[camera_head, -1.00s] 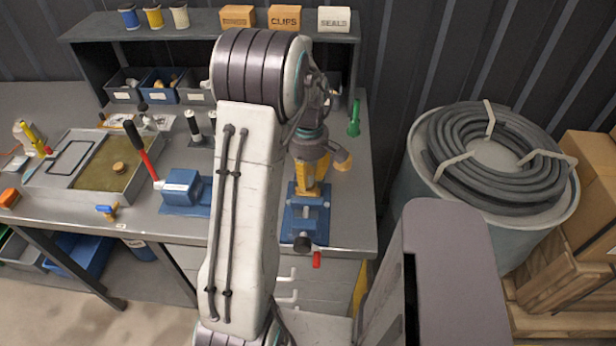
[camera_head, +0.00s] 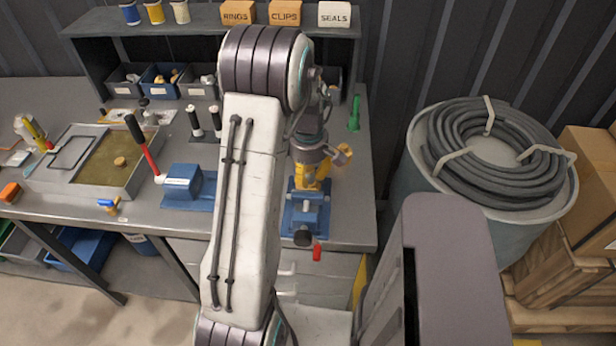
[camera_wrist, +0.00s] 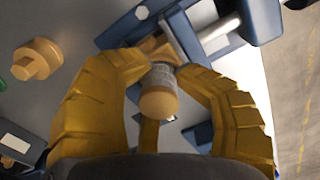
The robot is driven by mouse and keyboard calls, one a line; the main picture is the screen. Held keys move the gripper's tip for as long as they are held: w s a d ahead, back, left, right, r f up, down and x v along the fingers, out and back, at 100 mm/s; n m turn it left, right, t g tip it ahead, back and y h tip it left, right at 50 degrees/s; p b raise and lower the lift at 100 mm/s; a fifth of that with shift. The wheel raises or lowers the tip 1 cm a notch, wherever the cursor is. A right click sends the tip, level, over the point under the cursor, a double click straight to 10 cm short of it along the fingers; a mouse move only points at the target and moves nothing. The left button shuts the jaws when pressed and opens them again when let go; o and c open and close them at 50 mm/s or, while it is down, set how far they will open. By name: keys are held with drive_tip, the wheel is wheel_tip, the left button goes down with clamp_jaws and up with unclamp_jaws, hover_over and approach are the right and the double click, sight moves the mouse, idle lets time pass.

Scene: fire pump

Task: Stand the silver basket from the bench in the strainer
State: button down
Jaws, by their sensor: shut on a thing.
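My gripper (camera_head: 312,178) is over the blue vise (camera_head: 305,222) at the right end of the bench. In the wrist view its yellow fingers (camera_wrist: 160,95) are shut around a small cylinder, the basket (camera_wrist: 163,75), with a grey, mesh-like band and a tan near end. Beyond it, brass-coloured metal, seemingly the strainer (camera_wrist: 150,46), shows at the blue vise (camera_wrist: 185,40). The strainer's opening is hidden behind the basket and fingers. I cannot tell whether the basket is inside it or just above it.
A brass cap-like part (camera_wrist: 37,60) lies on the bench left of the gripper in the wrist view. A green bottle (camera_head: 354,115) stands behind the vise. A blue block with a red-handled lever (camera_head: 145,150) and a shallow tray (camera_head: 100,165) are further left. A hose drum (camera_head: 490,160) stands right.

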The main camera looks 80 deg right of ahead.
sight(309, 168)
drive_tip(key=c, duration=1.3)
unclamp_jaws()
drive_tip(key=shift+a+f, duration=0.35)
drive_tip(key=shift+f, duration=0.45)
drive_tip(key=shift+o, duration=1.2)
drive_tip(key=shift+d, duration=0.15)
drive_tip(key=shift+r+p, duration=0.45)
drive_tip(key=r, duration=0.9)
drive_tip(key=shift+d+r, duration=0.25)
drive_tip(key=shift+r, duration=0.15)
drive_tip(key=shift+r+b, duration=0.85)
drive_tip(key=shift+r, duration=0.65)
